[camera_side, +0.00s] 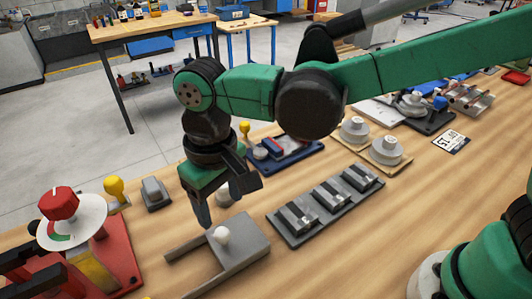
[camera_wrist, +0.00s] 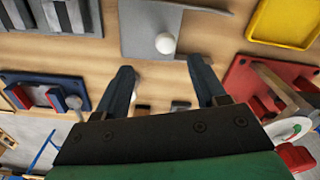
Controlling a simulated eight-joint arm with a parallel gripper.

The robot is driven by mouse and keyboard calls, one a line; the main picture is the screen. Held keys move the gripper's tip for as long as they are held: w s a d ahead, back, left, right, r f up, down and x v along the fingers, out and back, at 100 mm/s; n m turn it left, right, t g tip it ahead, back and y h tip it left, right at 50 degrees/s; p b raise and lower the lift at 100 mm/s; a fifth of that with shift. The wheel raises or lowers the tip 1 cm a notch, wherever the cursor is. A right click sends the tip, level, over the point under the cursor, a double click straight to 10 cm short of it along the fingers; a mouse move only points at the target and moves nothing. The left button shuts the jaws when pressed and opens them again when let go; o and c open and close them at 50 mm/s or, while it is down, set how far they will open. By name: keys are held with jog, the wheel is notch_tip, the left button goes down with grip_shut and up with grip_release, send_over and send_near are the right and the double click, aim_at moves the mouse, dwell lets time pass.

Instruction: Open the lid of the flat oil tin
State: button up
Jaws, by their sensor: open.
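A flat grey metal piece with a round white knob (camera_side: 222,235), which I take to be the oil tin and its lid (camera_side: 250,249), lies on the bench near the front. Two thin rails reach from it to the left, with bare wood between them. In the wrist view the grey plate (camera_wrist: 140,28) is at top centre, with its white knob (camera_wrist: 165,43) near the lower edge. My gripper (camera_side: 217,207) is open, pointing down just behind and above the knob. In the wrist view my open fingertips (camera_wrist: 160,66) sit either side of the knob's line, apart from it. Nothing is between them.
A grey tray with several black-and-silver blocks (camera_side: 327,206) lies to the right. A red base with a dial (camera_side: 70,222) stands at left, and a yellow tray (camera_wrist: 286,22) shows in the wrist view. A blue board (camera_side: 290,152) lies behind my gripper.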

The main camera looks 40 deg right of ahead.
aim_at(221, 231)
jog(key=shift+s+a+f, duration=0.1)
jog(key=shift+a+f, duration=0.2)
jog(key=shift+a, duration=0.1)
jog(key=shift+f, duration=2.75)
grip_shut()
